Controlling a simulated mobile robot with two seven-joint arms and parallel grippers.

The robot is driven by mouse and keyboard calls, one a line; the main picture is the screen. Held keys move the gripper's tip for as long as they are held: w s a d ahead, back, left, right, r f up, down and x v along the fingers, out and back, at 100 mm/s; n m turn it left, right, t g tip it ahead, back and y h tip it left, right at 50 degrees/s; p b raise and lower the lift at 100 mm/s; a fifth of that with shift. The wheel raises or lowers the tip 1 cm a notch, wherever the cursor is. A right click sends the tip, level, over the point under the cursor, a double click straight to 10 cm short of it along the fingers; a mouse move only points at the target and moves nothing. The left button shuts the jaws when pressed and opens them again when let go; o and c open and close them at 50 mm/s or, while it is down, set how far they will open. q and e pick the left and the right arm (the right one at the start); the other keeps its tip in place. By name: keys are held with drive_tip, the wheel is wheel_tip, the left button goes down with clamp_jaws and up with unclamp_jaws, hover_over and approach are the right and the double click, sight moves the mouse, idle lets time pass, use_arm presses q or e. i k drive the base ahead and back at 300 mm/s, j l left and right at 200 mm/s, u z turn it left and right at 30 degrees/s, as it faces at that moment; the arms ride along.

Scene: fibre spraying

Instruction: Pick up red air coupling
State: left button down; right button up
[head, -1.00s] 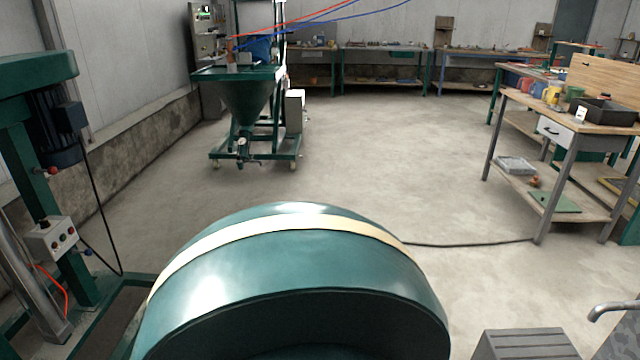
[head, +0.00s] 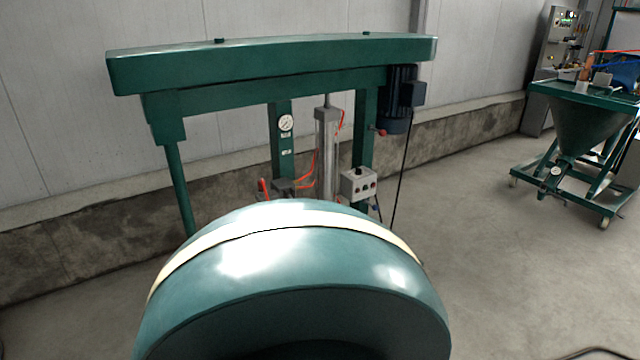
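I cannot make out a red air coupling for certain. A small upright red part (head: 263,187) shows low on the green press-like machine, just behind my body. Orange-red hoses (head: 311,172) run beside the machine's grey cylinder (head: 327,150). A red knob (head: 380,132) sticks out near the dark motor (head: 398,100). These red parts are too small to identify. Neither of my grippers is in view. The large rounded green shape with a cream band in front is mine, and it hides the machine's lower part.
The green machine (head: 270,55) stands near the wall, with a pressure gauge (head: 286,123) and a grey button box (head: 358,184). A green hopper on a wheeled frame (head: 590,125) stands at the right. Open concrete floor (head: 490,250) lies between them.

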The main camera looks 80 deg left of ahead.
sight(262, 187)
drive_tip(key=u, duration=3.05)
drive_tip(key=i+l+u, duration=0.1)
drive_tip(key=i+u, duration=0.25)
drive_tip(key=u, duration=0.15)
drive_tip(key=i+l+u, duration=0.25)
drive_tip(key=u, duration=0.25)
drive_tip(key=i, duration=0.05)
